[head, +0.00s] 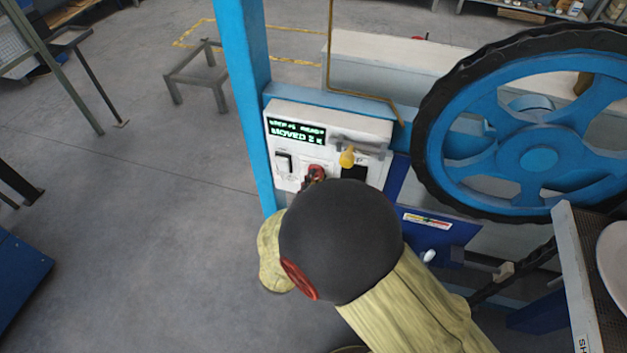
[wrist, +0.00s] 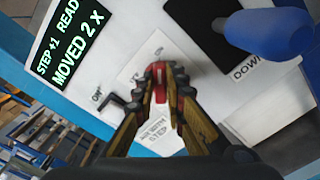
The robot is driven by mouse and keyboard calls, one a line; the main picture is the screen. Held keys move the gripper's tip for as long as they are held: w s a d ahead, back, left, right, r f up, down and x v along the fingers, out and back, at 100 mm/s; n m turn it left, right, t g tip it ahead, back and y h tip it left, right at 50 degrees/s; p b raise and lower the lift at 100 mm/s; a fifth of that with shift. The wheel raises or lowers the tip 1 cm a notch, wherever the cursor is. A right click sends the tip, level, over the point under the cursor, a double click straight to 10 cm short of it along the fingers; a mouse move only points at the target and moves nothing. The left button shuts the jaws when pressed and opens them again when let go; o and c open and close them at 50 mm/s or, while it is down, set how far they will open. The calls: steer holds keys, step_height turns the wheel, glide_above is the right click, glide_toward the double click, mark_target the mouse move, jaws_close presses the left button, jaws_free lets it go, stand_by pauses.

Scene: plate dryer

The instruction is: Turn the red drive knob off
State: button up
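The red drive knob (head: 317,171) sits on the lower part of the white control panel (head: 372,132), partly hidden by my gripper and arm in the head view. In the wrist view the red knob (wrist: 160,73) lies between the tips of my gripper (wrist: 160,82), on a light plate. The two yellow-and-black fingers come together on its two sides and appear shut on it. The knob's exact angle is hard to read. The display (head: 297,132) has green text including "MOVED".
A black switch (head: 284,162) is left of the knob. A blue post (head: 246,90) borders the panel; a large wheel (head: 538,157) is at right.

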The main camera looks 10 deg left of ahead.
jaws_close()
steer(key=shift+a+n+p, duration=0.15)
steer(key=shift+n+p, duration=2.2)
steer(key=shift+n, duration=0.6)
steer(key=shift+a+n+p, duration=0.15)
steer(key=shift+n+p, duration=2.25)
steer(key=shift+n, duration=0.6)
steer(key=shift+a+n+p, duration=0.15)
steer(key=shift+n+p, duration=2.2)
steer(key=shift+n, duration=0.6)
steer(key=o, duration=0.6)
jaws_free()
steer(key=shift+c, duration=0.2)
